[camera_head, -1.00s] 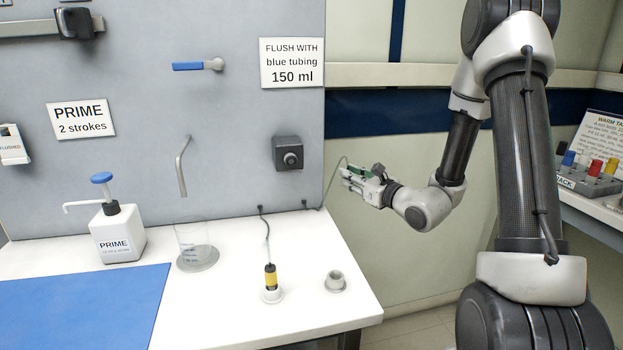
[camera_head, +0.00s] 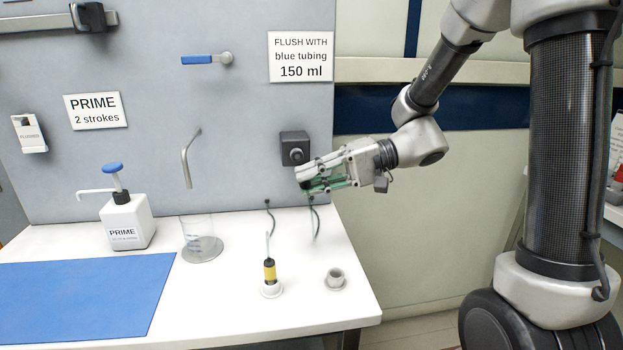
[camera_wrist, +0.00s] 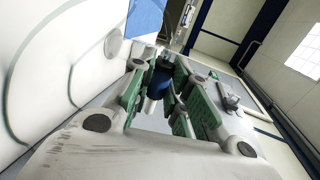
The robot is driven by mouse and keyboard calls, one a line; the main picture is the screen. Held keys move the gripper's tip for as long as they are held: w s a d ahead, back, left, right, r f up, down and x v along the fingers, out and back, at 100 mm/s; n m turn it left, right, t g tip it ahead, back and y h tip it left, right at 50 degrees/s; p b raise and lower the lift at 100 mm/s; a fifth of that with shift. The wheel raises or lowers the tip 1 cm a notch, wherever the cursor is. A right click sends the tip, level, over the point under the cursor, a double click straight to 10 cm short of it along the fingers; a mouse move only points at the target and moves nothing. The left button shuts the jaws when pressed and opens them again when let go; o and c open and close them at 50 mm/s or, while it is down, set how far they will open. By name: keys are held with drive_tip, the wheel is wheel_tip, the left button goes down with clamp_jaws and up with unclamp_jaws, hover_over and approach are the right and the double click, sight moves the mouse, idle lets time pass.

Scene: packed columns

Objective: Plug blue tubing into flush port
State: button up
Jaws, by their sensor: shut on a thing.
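The flush port (camera_head: 295,149) is a dark square block with a round socket on the grey panel, below the "FLUSH WITH blue tubing 150 ml" sign (camera_head: 300,58). My gripper (camera_head: 306,180) is just below and in front of it, pointing left, apart from the socket as far as I can tell. In the wrist view, my gripper (camera_wrist: 158,95) is shut on a dark blue plug (camera_wrist: 158,82), the end of the blue tubing. In the head view my fingers mostly hide the plug. A thin dark tube (camera_head: 317,222) hangs below the gripper.
A yellow plug (camera_head: 269,272) stands in a holder on the white bench; an empty holder (camera_head: 335,281) is to its right. A glass beaker (camera_head: 200,240) stands under a spout (camera_head: 188,160). The PRIME pump bottle (camera_head: 126,222) and blue mat (camera_head: 85,295) are further left.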

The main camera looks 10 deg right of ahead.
drive_tip(key=shift+d, duration=0.1)
drive_tip(key=shift+w, duration=2.95)
drive_tip(key=shift+w, duration=1.65)
drive_tip(key=o, duration=0.9)
drive_tip(key=shift+d, duration=0.1)
drive_tip(key=v, duration=1.1)
drive_tip(key=shift+d+r, duration=0.15)
drive_tip(key=shift+d, duration=0.25)
